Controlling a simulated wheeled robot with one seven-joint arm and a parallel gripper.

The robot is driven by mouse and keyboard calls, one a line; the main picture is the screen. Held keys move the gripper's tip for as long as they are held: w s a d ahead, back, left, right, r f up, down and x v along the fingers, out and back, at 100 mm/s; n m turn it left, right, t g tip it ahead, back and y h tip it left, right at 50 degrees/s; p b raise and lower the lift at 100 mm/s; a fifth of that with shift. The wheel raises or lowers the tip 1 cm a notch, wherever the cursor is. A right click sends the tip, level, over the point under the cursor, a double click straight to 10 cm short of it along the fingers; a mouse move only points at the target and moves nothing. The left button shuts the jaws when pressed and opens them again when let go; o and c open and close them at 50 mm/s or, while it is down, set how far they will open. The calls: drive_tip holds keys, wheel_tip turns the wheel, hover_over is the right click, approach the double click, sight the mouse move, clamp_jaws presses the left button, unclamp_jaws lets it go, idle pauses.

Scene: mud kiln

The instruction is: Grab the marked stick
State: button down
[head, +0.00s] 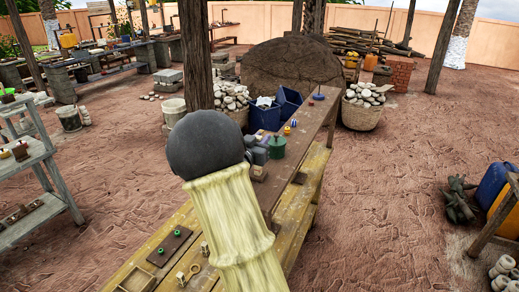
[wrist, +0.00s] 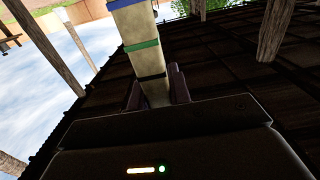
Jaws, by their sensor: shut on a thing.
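The marked stick (wrist: 146,62) is pale and whitish with a blue band near the top of the wrist view, a green band below it and a thin dark band lower down. My gripper (wrist: 156,88) is shut on the stick, with one dark finger on each side of its lower part in the picture. The stick's far end runs out of the top of the wrist view. A tiled roof and sky stand behind it there, with no table surface around it. In the head view my arm fills the middle; gripper and stick cannot be made out.
A wooden post (head: 195,55) stands close behind my arm. Baskets of stones (head: 362,112) stand beyond.

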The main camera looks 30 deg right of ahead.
wheel_tip(320, 180, up, 10)
drive_tip(key=b, duration=0.1)
drive_tip(key=shift+s+b, duration=0.15)
drive_tip(key=shift+b, duration=0.25)
drive_tip(key=shift+f, duration=0.15)
idle(0.3)
